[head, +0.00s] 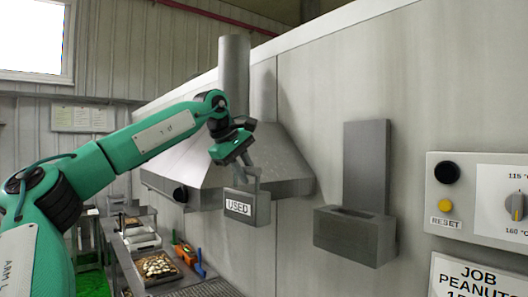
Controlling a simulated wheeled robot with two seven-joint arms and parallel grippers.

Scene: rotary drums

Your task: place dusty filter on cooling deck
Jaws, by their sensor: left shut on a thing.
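My left arm, green, reaches in from the left. Whether the fingers touch the box is also unclear. No surface is marked as the cooling deck; a metal bench (125,262) stands at the lower left. My right gripper is not in view.
A grey slotted box (350,240) with a tall back plate is on the wall. Right of it is a control panel (470,212) with a knob and RESET label. The bench carries a tray of pale pieces (157,266) and orange and blue-handled tools. The hood (190,160) overhangs it.

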